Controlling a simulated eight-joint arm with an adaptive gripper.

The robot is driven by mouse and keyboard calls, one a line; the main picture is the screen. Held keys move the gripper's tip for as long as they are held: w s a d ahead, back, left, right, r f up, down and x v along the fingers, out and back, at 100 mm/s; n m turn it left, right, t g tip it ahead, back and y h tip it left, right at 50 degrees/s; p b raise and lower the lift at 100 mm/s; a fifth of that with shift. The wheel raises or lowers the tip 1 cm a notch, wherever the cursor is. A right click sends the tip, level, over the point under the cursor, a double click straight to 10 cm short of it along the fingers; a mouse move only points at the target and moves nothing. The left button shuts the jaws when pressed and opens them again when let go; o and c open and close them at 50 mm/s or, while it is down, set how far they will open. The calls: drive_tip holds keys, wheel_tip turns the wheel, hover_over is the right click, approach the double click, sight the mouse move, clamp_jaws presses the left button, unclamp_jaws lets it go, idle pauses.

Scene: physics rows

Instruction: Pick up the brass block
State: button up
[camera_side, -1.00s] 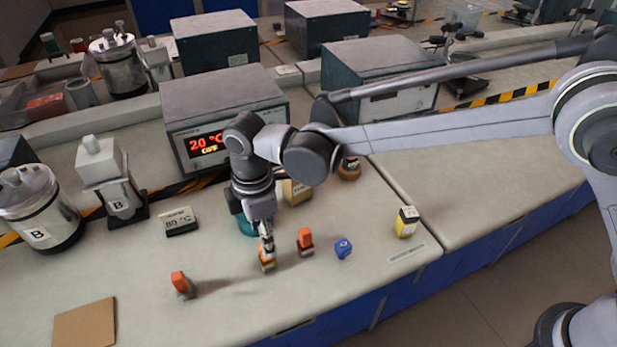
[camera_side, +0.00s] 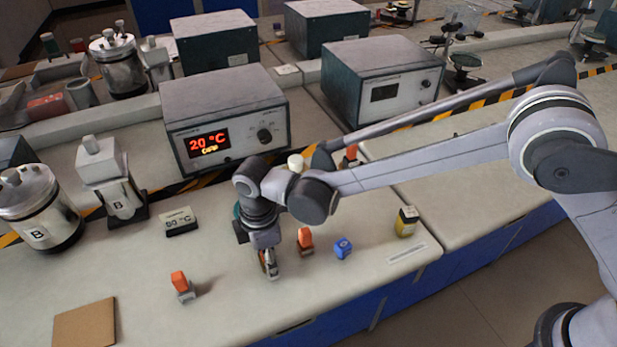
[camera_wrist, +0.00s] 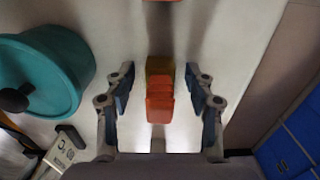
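A block with an orange top and a brass-brown body (camera_wrist: 160,72) sits between my gripper's fingers in the wrist view. I take it for the brass block. My gripper (camera_wrist: 160,82) is open, with one finger on each side and a visible gap to the block on both sides. In the side view my gripper (camera_side: 270,270) points down at the bench and hides most of this block. A second orange-topped block (camera_side: 305,241) stands just right of the gripper. A third, with a grey body (camera_side: 183,288), stands to the left.
A blue item (camera_side: 343,248) and a yellow bottle with a dark cap (camera_side: 406,222) stand to the right. A teal round vessel (camera_wrist: 75,75) is left of the gripper.

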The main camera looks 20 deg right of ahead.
clamp_jaws()
drive_tip(key=shift+r, duration=0.15)
